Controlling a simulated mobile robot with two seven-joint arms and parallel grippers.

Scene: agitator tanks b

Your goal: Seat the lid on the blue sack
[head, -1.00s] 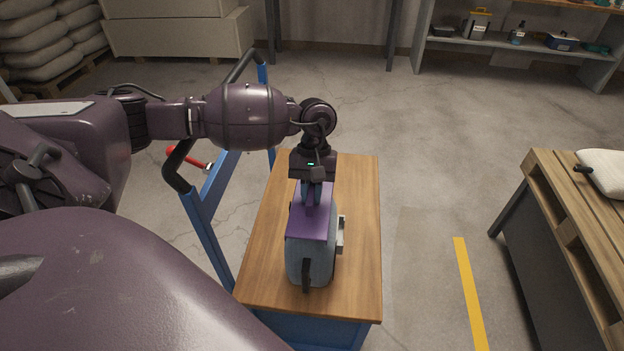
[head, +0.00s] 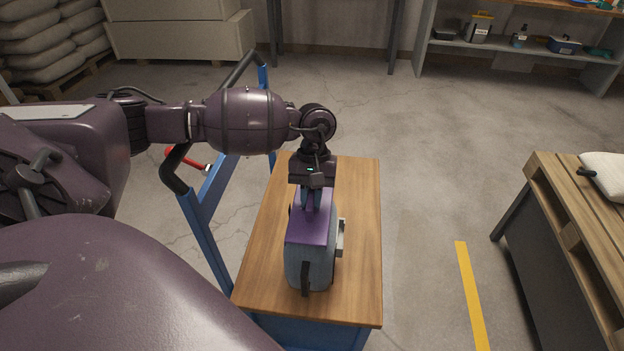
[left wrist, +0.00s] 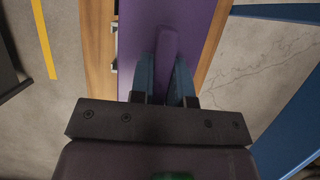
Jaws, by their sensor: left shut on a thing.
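The purple lid (head: 309,231) lies along the top of the blue sack (head: 311,266), lined up with it. Whether a gap is left under the lid cannot be told from above. The sack is a grey-blue body standing on the wooden cart top, with a black strap at its near end and a pale fitting on its right side. My left gripper (head: 311,201) points down and is shut on the raised grip of the lid. In the left wrist view the two blue fingers (left wrist: 165,82) pinch that purple grip, and the lid hides the sack. My right gripper is out of view.
The wooden cart top (head: 263,275) has bare room around the sack. The blue cart frame (head: 205,216) with black handles rises on its left. A pallet-topped bench (head: 563,205) with a white sack stands at right, across open floor with a yellow line.

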